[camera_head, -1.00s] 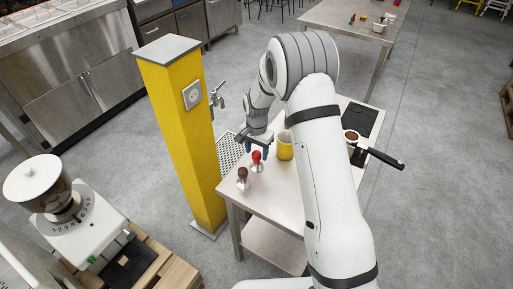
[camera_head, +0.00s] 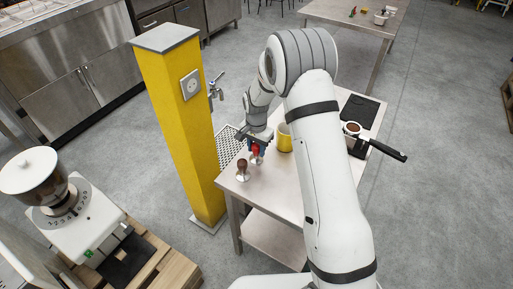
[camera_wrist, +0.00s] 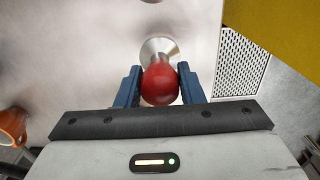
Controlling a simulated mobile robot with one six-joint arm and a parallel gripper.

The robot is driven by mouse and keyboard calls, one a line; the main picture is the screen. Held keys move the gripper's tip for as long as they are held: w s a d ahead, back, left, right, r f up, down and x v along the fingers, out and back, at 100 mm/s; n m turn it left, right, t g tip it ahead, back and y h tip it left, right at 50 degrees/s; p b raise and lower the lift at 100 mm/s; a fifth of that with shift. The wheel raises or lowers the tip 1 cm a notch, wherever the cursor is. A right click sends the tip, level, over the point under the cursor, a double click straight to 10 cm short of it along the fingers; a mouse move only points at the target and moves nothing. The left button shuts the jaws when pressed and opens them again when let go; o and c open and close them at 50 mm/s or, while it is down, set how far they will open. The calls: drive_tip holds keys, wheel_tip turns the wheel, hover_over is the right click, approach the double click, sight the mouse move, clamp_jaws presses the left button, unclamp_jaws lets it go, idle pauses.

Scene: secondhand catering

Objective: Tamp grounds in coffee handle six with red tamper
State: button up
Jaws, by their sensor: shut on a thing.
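The red tamper (camera_head: 256,151) stands upright on the steel table near its left end. It also shows in the wrist view (camera_wrist: 160,84), its red knob between the blue fingers and its metal base beyond. My gripper (camera_head: 257,146) is shut on the red knob; in the wrist view the gripper (camera_wrist: 160,90) has one finger on each side of it. The coffee handle (camera_head: 352,128), filled with brown grounds, rests at the table's right side by a dark mat, its black grip sticking out past the edge. No number shows on it.
A brown-handled tamper (camera_head: 242,170) stands just left of the red one. A yellow mug (camera_head: 284,137) stands between the red tamper and the coffee handle. A yellow pillar (camera_head: 178,130) with a tap and a perforated drip tray (camera_head: 229,146) borders the table's left side.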

drive_tip(key=c, duration=0.5)
drive_tip(key=shift+r+p, duration=1.4)
drive_tip(key=shift+r, duration=1.6)
drive_tip(key=shift+c, duration=0.2)
